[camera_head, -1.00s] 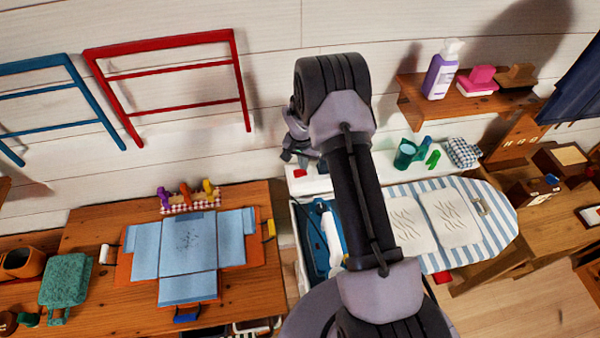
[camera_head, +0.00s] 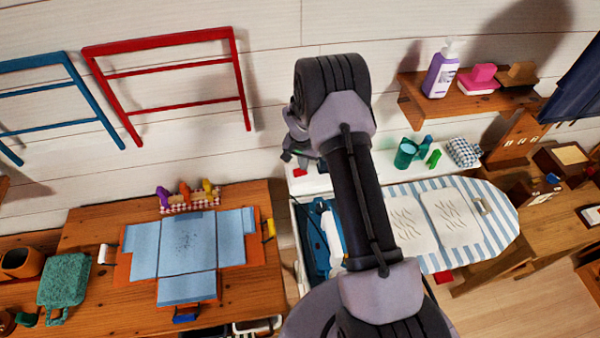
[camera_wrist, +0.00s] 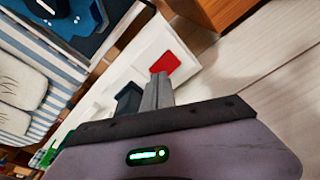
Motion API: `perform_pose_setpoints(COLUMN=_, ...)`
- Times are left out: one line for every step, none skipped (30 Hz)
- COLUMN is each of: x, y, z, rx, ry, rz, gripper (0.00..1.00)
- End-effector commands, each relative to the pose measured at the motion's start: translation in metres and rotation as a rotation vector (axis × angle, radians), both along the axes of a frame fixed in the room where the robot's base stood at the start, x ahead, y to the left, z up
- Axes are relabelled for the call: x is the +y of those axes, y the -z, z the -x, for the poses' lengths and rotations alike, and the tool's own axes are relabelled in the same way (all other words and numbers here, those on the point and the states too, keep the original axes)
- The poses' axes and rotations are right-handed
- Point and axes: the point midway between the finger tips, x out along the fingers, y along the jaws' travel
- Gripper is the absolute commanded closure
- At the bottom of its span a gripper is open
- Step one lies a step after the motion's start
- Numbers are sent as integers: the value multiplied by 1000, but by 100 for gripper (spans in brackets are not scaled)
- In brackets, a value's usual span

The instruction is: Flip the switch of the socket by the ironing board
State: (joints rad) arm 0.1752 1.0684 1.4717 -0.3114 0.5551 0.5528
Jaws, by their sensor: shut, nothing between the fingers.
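A red switch (camera_wrist: 167,65) is set in a white panel (camera_wrist: 185,42) in the wrist view. It also shows as a small red patch (camera_head: 300,173) beside my gripper in the head view. My gripper (camera_wrist: 150,88) is shut and empty. Its fingertips appear close to the lower edge of the red switch; I cannot tell if they touch. In the head view my gripper (camera_head: 298,157) is partly hidden behind my arm. The striped ironing board (camera_head: 500,215) stands to the right, with white pads on it.
A blue container (camera_head: 312,240) lies below the white panel, partly behind my arm. Green cups (camera_head: 405,153) stand on the white ledge. A wooden shelf (camera_head: 415,95) with a purple bottle (camera_head: 440,70) is at upper right. A wooden table (camera_head: 90,235) with folded blue cloth is at left.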

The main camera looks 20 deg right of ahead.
Motion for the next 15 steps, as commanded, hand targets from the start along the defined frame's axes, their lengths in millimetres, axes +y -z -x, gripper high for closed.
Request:
perform_pose_setpoints(x=0, y=2, z=0, rx=0, ry=0, rz=0, gripper=100)
perform_pose_setpoints(x=0, y=2, z=0, rx=0, ry=0, rz=0, gripper=100)
perform_pose_setpoints(x=0, y=3, z=0, rx=0, ry=0, rz=0, gripper=100)
perform_pose_setpoints(x=0, y=3, z=0, rx=0, ry=0, rz=0, gripper=100)
perform_pose_setpoints(x=0, y=3, z=0, rx=0, ry=0, rz=0, gripper=100)
perform_pose_setpoints(x=0, y=4, z=0, rx=0, ry=0, rz=0, gripper=100)
perform_pose_setpoints(x=0, y=4, z=0, rx=0, ry=0, rz=0, gripper=100)
perform_pose_setpoints(x=0, y=5, z=0, rx=0, ry=0, rz=0, gripper=100)
perform_pose_setpoints(x=0, y=6, z=0, rx=0, ry=0, rz=0, gripper=100)
perform_pose_setpoints(x=0, y=6, z=0, rx=0, ry=0, rz=0, gripper=100)
perform_pose_setpoints(x=0, y=6, z=0, rx=0, ry=0, rz=0, gripper=100)
perform_pose_setpoints(x=0, y=7, z=0, rx=0, ry=0, rz=0, gripper=100)
perform_pose_setpoints(x=0, y=7, z=0, rx=0, ry=0, rz=0, gripper=100)
perform_pose_setpoints(x=0, y=8, z=0, rx=0, ry=0, rz=0, gripper=100)
perform_pose_setpoints(x=0, y=8, z=0, rx=0, ry=0, rz=0, gripper=100)
